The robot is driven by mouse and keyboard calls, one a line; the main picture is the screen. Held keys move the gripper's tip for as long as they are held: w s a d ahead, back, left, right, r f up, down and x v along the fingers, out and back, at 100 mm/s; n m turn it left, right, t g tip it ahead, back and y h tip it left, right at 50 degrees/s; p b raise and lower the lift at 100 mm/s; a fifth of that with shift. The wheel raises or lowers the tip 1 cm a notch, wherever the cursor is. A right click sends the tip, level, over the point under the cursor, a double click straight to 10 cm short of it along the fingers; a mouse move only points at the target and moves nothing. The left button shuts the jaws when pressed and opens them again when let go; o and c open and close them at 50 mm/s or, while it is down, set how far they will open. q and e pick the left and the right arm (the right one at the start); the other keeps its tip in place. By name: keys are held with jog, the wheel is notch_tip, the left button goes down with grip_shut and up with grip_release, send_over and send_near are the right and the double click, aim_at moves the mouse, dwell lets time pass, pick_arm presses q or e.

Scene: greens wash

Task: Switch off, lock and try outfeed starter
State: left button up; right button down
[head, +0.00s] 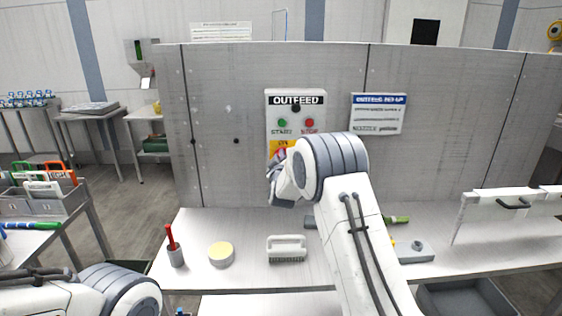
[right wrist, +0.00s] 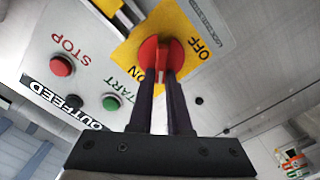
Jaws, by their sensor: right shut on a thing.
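The outfeed starter (head: 296,112) is a pale box on the grey panel, with a green START button (head: 282,123), a red STOP button (head: 309,124) and a yellow ON/OFF plate (head: 275,146). In the right wrist view, a red rotary handle (right wrist: 149,52) sits on the yellow plate (right wrist: 135,47). My right gripper (right wrist: 164,75) is shut on this handle. In the head view my right wrist hides the handle and most of the gripper. I cannot tell clearly whether the handle points to ON or OFF. My left gripper is out of view; no lock is clearly recognisable.
The bench (head: 200,279) below the panel holds a grey cup (head: 176,257) with a red item, a round yellow-topped tub (head: 221,254) and a white brush (head: 287,249). A grey block (head: 413,252) lies right of my right arm. A bin (head: 50,205) with coloured handles stands left.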

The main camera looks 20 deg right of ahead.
jog(key=n, duration=0.3)
jog(key=f+n, duration=0.1)
jog(key=n, duration=0.2)
jog(key=n+b, duration=0.1)
jog(key=n, duration=0.2)
jog(key=shift+w+a+f, duration=0.1)
jog(key=shift+a+f, duration=0.05)
jog(key=shift+a, duration=0.15)
jog(key=shift+n, duration=0.3)
jog(key=c, duration=0.9)
grip_release()
jog(key=shift+o, duration=0.2)
jog(key=b+v, duration=0.3)
jog(key=v, duration=0.7)
jog(key=shift+s, duration=0.3)
jog(key=shift+a, duration=0.1)
